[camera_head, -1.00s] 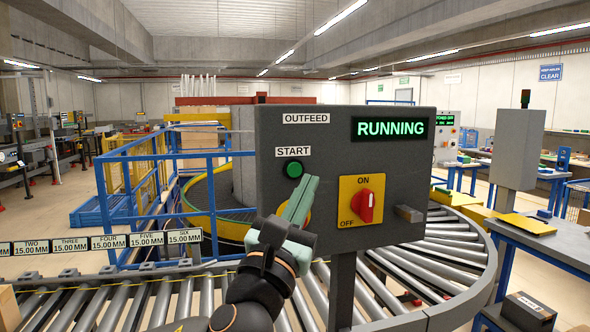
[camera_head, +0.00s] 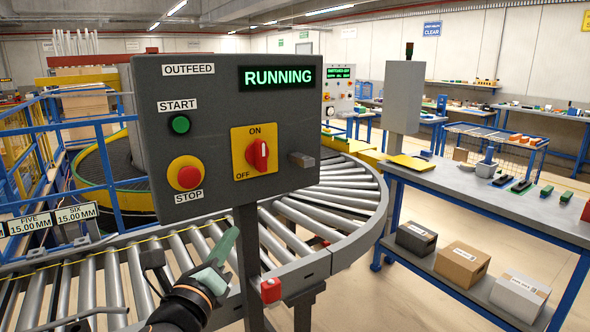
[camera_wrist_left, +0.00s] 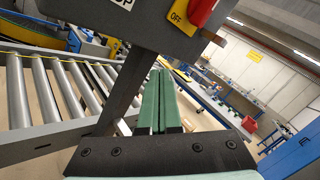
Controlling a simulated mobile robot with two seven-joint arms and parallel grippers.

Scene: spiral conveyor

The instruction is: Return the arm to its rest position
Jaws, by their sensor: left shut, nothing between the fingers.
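My left gripper (camera_head: 226,246) is shut and empty, with its green fingers pointing up and to the right. In the head view it is below the grey OUTFEED control panel (camera_head: 215,130), left of the panel's post, and apart from the buttons. The left wrist view shows the shut green fingers (camera_wrist_left: 160,85) close to the dark post (camera_wrist_left: 125,92). The panel has a green START button (camera_head: 180,124), a red STOP button (camera_head: 189,177) and a red ON/OFF knob (camera_head: 261,155). Its display (camera_head: 278,77) reads RUNNING. My right gripper is not in view.
The roller conveyor (camera_head: 335,190) curves behind the panel. Open floor lies between.

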